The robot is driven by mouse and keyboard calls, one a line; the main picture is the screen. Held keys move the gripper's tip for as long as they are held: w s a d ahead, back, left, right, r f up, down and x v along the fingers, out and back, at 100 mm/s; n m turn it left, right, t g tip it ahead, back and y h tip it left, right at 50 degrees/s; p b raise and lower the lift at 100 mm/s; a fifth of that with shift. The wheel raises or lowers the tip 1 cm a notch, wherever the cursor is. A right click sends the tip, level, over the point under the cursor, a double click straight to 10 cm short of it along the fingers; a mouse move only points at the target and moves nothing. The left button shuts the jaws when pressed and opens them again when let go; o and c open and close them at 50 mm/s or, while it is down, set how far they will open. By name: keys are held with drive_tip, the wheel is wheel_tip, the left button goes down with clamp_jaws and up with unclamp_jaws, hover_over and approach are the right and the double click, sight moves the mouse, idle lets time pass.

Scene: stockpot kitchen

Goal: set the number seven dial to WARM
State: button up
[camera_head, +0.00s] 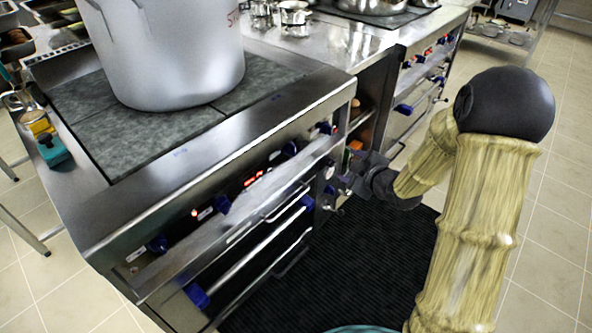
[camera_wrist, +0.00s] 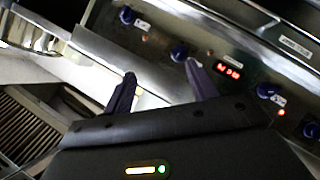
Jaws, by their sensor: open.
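A row of blue dials runs along the steel stove front. In the head view, dials show at the left end (camera_head: 157,243), left of the red display (camera_head: 222,204) and right of it (camera_head: 290,148). Their labels are too small to read, so I cannot tell which is number seven or where WARM lies. My gripper (camera_head: 340,186) is in front of the right part of the stove. In the wrist view my gripper (camera_wrist: 160,69) is open and empty. One dial (camera_wrist: 180,51) sits just beyond the right fingertip; contact is unclear. Another dial (camera_wrist: 128,15) is up left.
A large stockpot (camera_head: 170,50) stands on the dark cooktop (camera_head: 90,98). Blue-ended oven handles (camera_head: 255,262) jut out below the dials. A red display (camera_wrist: 229,71) is right of the near dial. A black mat (camera_head: 335,275) covers the floor in front.

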sight(295, 153)
drive_tip(key=w+a+f+n+t+y+b, duration=0.1)
drive_tip(key=a+f+n+y+b, duration=0.2)
drive_tip(key=f+n+y+b, duration=0.2)
wheel_tip(295, 153, down, 3)
drive_tip(key=y+b, duration=0.1)
drive_tip(key=b, duration=0.2)
drive_tip(key=shift+f, duration=0.2)
drive_tip(key=shift+w, duration=0.1)
drive_tip(key=shift+w+a, duration=0.1)
drive_tip(key=b+x, duration=0.1)
drive_tip(key=x, duration=1)
drive_tip(key=b+x, duration=0.1)
drive_tip(key=x, duration=0.5)
drive_tip(key=shift+w+r+b, duration=0.1)
drive_tip(key=shift+r+b, duration=0.2)
drive_tip(key=shift+b, duration=0.05)
drive_tip(key=c, duration=1)
